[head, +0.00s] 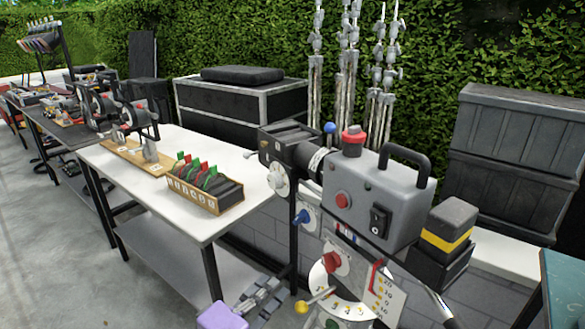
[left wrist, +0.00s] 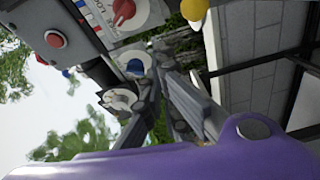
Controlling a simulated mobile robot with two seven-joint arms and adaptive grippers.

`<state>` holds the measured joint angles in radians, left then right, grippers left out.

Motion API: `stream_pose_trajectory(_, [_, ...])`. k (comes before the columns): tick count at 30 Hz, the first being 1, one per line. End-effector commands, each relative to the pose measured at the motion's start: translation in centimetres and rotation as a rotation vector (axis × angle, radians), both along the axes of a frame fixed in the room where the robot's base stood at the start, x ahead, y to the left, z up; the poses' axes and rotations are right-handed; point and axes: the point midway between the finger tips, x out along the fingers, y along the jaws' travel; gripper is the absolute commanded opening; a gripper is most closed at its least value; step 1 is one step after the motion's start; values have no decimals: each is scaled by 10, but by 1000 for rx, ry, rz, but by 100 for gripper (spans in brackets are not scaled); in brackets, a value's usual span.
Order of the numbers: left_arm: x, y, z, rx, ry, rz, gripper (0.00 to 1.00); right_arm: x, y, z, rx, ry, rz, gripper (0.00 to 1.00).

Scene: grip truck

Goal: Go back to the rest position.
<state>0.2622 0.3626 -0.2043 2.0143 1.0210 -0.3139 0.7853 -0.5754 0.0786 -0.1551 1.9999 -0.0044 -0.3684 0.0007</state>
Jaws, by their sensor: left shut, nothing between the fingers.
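My left gripper (head: 272,290) shows at the bottom of the head view, with grey fingers in front of a purple body. It is shut and empty, low beside the white-topped table and left of the grey control box. In the left wrist view the gripper (left wrist: 160,75) points towards the box's dials, with its purple housing across the bottom. I cannot tell the exact gap between its fingertips and the dials. My right gripper is not in view.
The grey control box (head: 378,205) with knobs and a dial plate stands close on the right. The white-topped table (head: 185,230) carries a wooden slotted box (head: 205,196). Dark cases (head: 515,160) stand behind. Open concrete floor (head: 45,250) lies at left.

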Motion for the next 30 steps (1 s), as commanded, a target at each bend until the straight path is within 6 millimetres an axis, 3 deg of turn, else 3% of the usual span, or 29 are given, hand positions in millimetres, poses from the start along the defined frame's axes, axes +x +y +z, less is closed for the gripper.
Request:
stream_pose_trajectory(5, [-3,14,-31,402,-159,40,0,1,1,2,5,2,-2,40])
stream_pose_trajectory(11, [-55,54,-106,896,-195,58,0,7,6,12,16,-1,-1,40])
stream_pose_trajectory(14, [-99,77,-146,1118,-165,29,0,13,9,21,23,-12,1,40])
stream_pose_trajectory(18, [-180,111,-196,1385,-75,-49,0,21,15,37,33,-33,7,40])
stream_pose_trajectory(24, [-286,136,-234,1502,93,-126,0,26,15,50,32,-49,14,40])
stream_pose_trajectory(27, [-316,139,-241,1491,150,-137,0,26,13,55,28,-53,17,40])
stream_pose_trajectory(30, [-331,140,-245,1486,177,-145,0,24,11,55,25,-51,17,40])
